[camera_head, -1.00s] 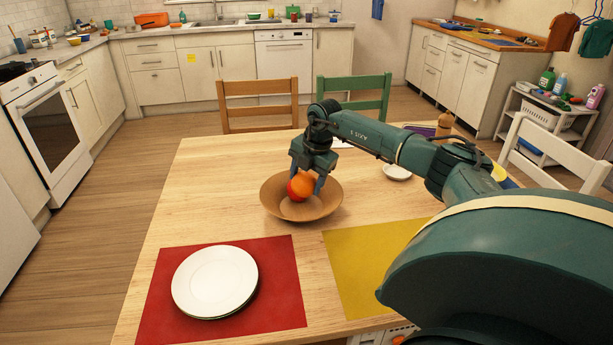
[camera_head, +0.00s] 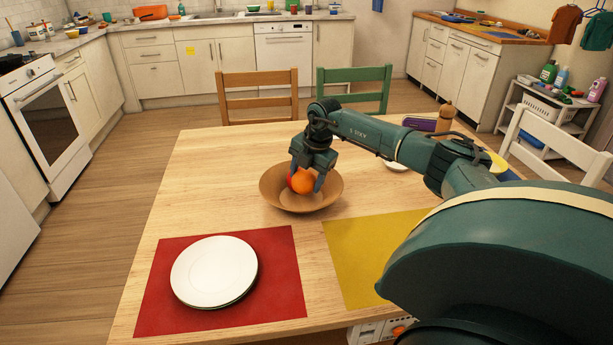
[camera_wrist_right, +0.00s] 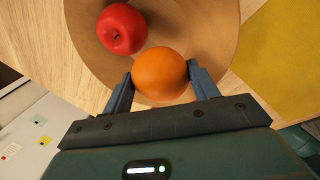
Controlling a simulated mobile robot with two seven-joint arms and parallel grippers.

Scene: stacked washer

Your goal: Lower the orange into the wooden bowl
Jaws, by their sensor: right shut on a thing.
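The orange (camera_head: 303,181) is held between the fingers of my right gripper (camera_head: 305,182), over the inside of the wooden bowl (camera_head: 328,196). In the right wrist view the orange (camera_wrist_right: 160,74) sits between the two fingertips (camera_wrist_right: 160,80). A red apple (camera_wrist_right: 121,29) lies in the bowl (camera_wrist_right: 195,25) beside the orange. In the head view the apple is mostly hidden behind the orange and a finger. I cannot tell whether the orange touches the bowl. My left gripper is not in view.
A red mat (camera_head: 280,290) with white plates (camera_head: 214,270) lies in front of the bowl. A yellow mat (camera_head: 365,255) lies at its right. A white saucer (camera_head: 396,166) is partly hidden behind my right arm. The table's left part (camera_head: 205,190) is clear.

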